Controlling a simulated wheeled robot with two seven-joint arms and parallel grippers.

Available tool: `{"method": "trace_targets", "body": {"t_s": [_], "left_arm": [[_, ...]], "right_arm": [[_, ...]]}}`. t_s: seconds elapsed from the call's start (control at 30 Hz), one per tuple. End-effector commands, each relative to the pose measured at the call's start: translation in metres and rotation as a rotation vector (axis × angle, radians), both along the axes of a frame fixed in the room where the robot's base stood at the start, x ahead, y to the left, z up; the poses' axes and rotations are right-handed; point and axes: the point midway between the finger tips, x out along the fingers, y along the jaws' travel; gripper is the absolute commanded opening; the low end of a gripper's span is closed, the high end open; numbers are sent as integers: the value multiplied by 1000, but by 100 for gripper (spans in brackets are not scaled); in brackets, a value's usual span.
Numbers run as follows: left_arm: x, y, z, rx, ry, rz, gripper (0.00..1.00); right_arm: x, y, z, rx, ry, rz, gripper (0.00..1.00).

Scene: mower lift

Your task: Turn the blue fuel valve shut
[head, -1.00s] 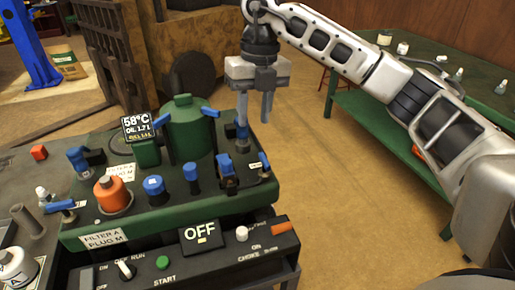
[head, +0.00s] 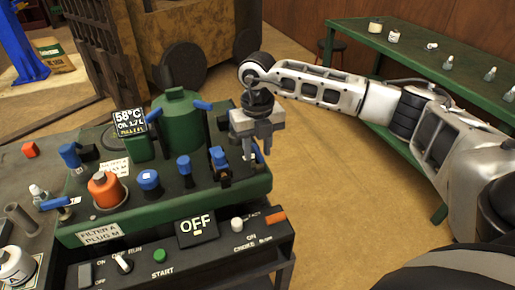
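The green engine block (head: 165,215) stands on a dark bench at the left. Several blue parts sit on it: a lever (head: 58,202) at its left end, handles (head: 203,105) by the green tank, and upright caps (head: 184,165). I cannot tell from labels which is the fuel valve. My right gripper (head: 257,150) points down over the block's right end, its two fingers apart. It hides the small blue lever seen there earlier, so I cannot tell whether the fingers touch it. My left gripper is not in view.
A control panel (head: 200,250) with an OFF sign (head: 197,227) is in front of the block. An orange filter (head: 108,192) and a small display (head: 129,122) stand on the left. A green table (head: 400,50) is at the back right. The floor between is clear.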

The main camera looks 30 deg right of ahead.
Motion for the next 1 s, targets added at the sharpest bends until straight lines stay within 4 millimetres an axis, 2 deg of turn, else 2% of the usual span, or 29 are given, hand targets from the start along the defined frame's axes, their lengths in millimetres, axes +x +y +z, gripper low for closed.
{"method": "trace_targets", "body": {"t_s": [0.13, 0.4, 0.47, 0.53, 1.0], "left_arm": [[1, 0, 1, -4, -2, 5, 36], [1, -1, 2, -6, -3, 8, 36], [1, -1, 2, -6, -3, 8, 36], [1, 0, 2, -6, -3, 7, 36], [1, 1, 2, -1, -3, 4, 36]], "right_arm": [[0, 0, -9, -1, 0, 0, 34], [0, 0, -10, 0, 0, 1, 34], [0, 0, -10, 0, 0, 1, 20], [0, 0, -10, 0, 0, 1, 0], [0, 0, -9, 0, 0, -62, 0]]}}
